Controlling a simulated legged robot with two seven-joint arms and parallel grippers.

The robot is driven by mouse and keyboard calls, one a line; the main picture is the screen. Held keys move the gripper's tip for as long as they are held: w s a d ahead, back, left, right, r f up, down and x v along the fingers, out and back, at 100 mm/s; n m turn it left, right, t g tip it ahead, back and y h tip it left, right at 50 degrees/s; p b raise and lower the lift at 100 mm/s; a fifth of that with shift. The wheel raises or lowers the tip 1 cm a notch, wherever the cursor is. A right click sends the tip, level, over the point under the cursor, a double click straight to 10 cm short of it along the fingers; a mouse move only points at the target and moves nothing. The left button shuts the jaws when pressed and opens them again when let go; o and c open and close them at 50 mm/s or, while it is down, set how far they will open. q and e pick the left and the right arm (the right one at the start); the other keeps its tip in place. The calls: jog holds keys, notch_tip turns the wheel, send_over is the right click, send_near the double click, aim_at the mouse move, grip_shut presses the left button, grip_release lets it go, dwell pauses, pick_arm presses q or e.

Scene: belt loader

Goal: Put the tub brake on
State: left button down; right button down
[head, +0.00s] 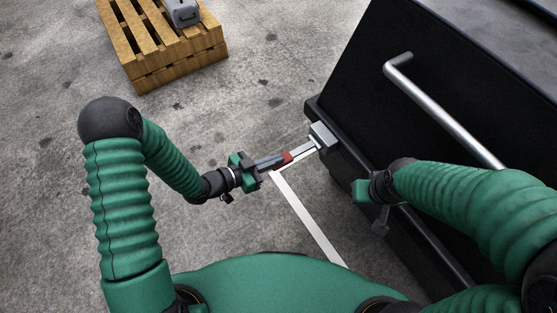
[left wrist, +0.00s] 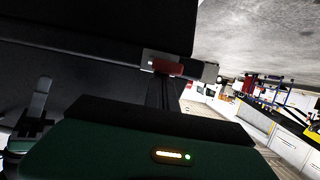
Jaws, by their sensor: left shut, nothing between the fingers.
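The tub (head: 430,105) is a large black box with a silver bar handle (head: 440,105) on its side. At its near left corner a grey bracket (head: 321,137) carries the brake lever, which has a red grip (head: 287,157). The red grip (left wrist: 168,67) also shows in the left wrist view, just beyond the fingers. My left gripper (head: 272,163) is shut and empty, with its fingertips at the red grip; I cannot tell whether they touch it. My right gripper (head: 380,218) is beside the tub's lower rim; its fingers are too small and dark to read.
A wooden pallet (head: 175,50) with a grey case (head: 183,12) on it stands at the top left. A white line (head: 308,220) runs on the concrete floor below the lever. The floor between the pallet and the tub is clear.

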pick_arm(q)
notch_tip(320, 180, down, 10)
jog(key=t+h+b, duration=0.3)
jog(key=h+b, duration=0.1)
jog(key=b, duration=0.8)
jog(key=shift+d+r+h, duration=0.15)
jog(key=shift+d+h, duration=0.1)
jog(key=shift+h, duration=0.05)
